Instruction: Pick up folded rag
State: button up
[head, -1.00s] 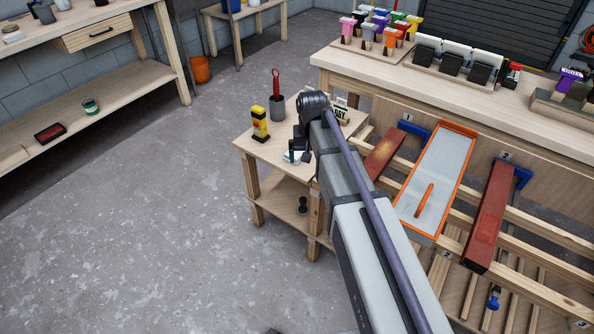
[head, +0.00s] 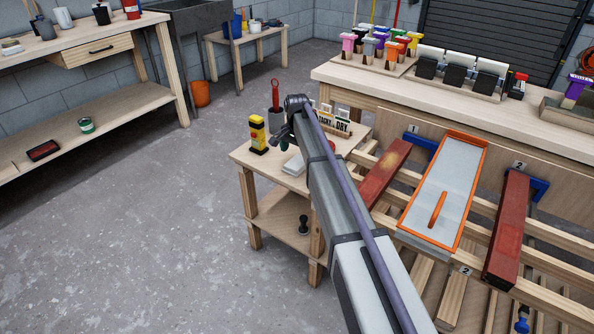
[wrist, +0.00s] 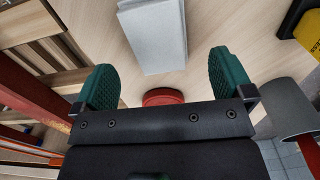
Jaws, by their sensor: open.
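The folded rag, a pale grey-white flat block, lies on the small wooden side table; in the head view the rag (head: 293,164) shows just below my gripper, partly hidden by my arm. In the wrist view the rag (wrist: 153,36) lies on the wood beyond the fingers, its top end cut off by the frame. My gripper (head: 282,143) is over the side table, apart from the rag. In the wrist view my gripper (wrist: 165,82) has its two green pads spread wide, with no rag between them.
A yellow-and-black object (head: 258,135) and a dark cup (head: 277,120) with a red-handled tool stand near my gripper. A red round thing (wrist: 163,97) shows between the finger bases. Lettered signs (head: 338,122) stand at the table's back. A red batten (head: 385,172) lies to the right.

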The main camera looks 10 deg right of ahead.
aim_at(297, 161)
notch_tip(297, 161, down, 5)
jog(key=b, duration=0.4)
jog(key=shift+f+b, duration=0.15)
jog(key=shift+b, duration=0.25)
jog(key=shift+r, duration=0.2)
jog(key=c, duration=1)
